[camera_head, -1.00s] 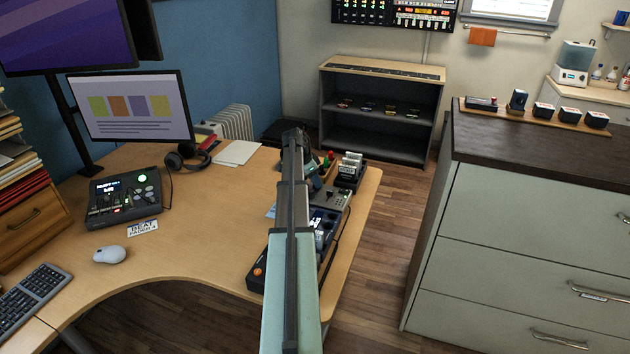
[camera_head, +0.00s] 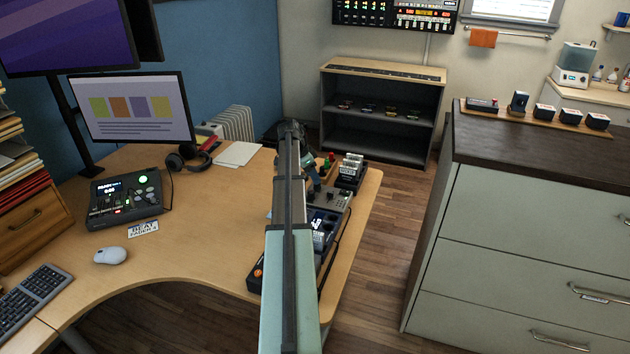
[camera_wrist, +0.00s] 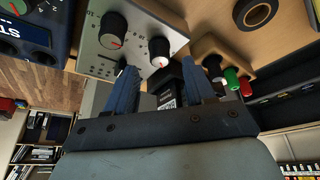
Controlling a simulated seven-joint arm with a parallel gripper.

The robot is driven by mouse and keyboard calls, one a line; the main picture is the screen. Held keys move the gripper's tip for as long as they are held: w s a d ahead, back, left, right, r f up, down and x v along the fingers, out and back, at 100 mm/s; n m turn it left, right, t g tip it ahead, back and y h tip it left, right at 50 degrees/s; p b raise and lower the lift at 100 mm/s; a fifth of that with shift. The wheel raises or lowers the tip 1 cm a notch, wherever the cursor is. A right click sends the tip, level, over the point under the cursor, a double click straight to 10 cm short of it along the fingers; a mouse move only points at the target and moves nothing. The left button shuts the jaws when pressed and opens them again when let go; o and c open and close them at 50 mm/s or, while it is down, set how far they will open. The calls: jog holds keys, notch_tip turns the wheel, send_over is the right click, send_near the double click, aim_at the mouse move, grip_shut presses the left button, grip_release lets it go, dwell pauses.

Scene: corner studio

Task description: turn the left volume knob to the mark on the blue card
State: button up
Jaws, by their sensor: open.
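A light grey panel box (camera_head: 335,198) stands among the gear along the desk's right edge. In the wrist view it carries a larger black knob (camera_wrist: 112,30) with a red pointer line and a smaller black knob (camera_wrist: 158,48) beside it, both with printed scales. I cannot tell which is the left volume knob. My gripper (camera_wrist: 160,66) is open, with blue fingers apart and nothing between them. Its fingertips are near the smaller knob; contact cannot be told. In the head view the arm partly hides the gear. I cannot make out a blue card.
A dark blue pedal (camera_wrist: 30,35) adjoins the panel box. A wooden holder (camera_wrist: 210,48) with black, green and red knobs is on its other side.

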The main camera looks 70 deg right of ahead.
jog(key=v, duration=1)
jog(key=shift+a+f, duration=0.1)
